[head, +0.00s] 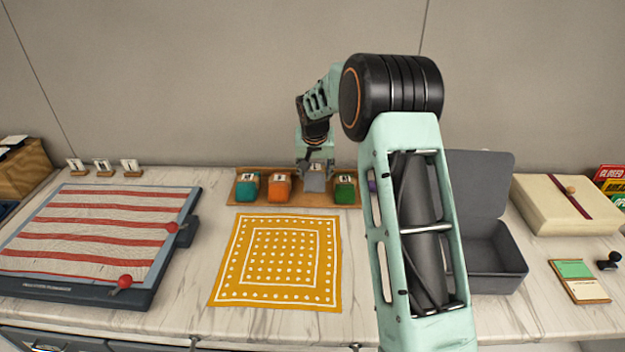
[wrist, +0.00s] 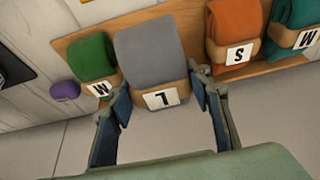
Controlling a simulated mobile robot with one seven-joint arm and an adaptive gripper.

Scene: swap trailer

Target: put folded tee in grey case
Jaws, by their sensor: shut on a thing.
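The grey folded tee (head: 314,183) has a tan band and a card marked L. It stands in the row on the wooden tray, and shows large in the wrist view (wrist: 150,52). My gripper (head: 316,168) is above it in the head view, with a finger on each side of it in the wrist view (wrist: 160,98), shut on it. I cannot tell whether the tee is clear of the tray. The grey case (head: 500,262) stands open at the right, lid upright at the back. My arm hides its left part.
The wooden tray (head: 240,205) also holds teal (head: 248,187), orange (head: 279,188) and green (head: 345,189) folded tees. A yellow dotted cloth (head: 230,285) lies in front. A striped board (head: 90,292) is left, and a cream box (head: 560,215) is right of the case.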

